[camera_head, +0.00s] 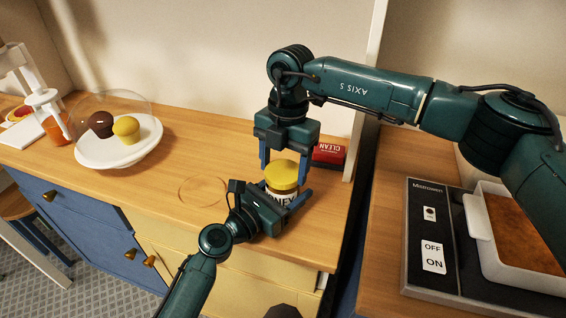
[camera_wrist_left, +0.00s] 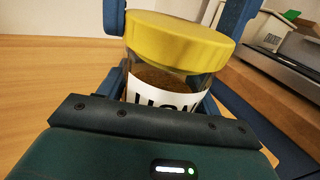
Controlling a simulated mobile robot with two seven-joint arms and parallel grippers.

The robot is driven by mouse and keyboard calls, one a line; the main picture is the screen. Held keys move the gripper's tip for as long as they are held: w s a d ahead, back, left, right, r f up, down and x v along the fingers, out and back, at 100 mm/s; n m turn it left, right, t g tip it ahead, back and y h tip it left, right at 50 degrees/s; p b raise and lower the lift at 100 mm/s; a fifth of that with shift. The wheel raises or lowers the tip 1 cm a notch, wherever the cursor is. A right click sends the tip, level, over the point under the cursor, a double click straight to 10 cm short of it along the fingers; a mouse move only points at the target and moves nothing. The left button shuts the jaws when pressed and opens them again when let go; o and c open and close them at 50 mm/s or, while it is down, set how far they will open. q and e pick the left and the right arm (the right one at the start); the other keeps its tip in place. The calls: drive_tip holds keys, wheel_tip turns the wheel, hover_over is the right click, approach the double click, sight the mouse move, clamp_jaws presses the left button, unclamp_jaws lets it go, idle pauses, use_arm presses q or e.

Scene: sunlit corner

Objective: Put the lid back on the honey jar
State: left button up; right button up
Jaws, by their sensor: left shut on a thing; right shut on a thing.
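The honey jar (camera_head: 279,197) stands at the right part of the wooden counter, with a white label; the left wrist view shows its dark contents and glass (camera_wrist_left: 165,82). The yellow lid (camera_head: 283,174) is on the jar's mouth, roughly level; it also shows in the left wrist view (camera_wrist_left: 180,40). I cannot tell if it is fully seated. My left gripper (camera_head: 287,197) is shut on the jar's body from the front. My right gripper (camera_head: 286,164) comes from above, shut on the lid with one blue finger on each side.
A white plate (camera_head: 90,153) with two muffins under a clear dome is at the left. A stove (camera_head: 420,278) with a white baking dish (camera_head: 490,250) is at the right. The counter left of the jar is mostly clear.

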drive_tip(key=shift+m, duration=0.3)
drive_tip(key=o, duration=1)
drive_tip(key=shift+o, duration=0.2)
drive_tip(key=shift+r, duration=0.1)
wheel_tip(320, 180, up, 12)
drive_tip(key=w, duration=0.1)
drive_tip(key=shift+d, duration=0.4)
use_arm(q)
drive_tip(key=o, duration=2)
drive_tip(key=shift+c, duration=0.2)
use_arm(e)
drive_tip(key=shift+w, duration=0.1)
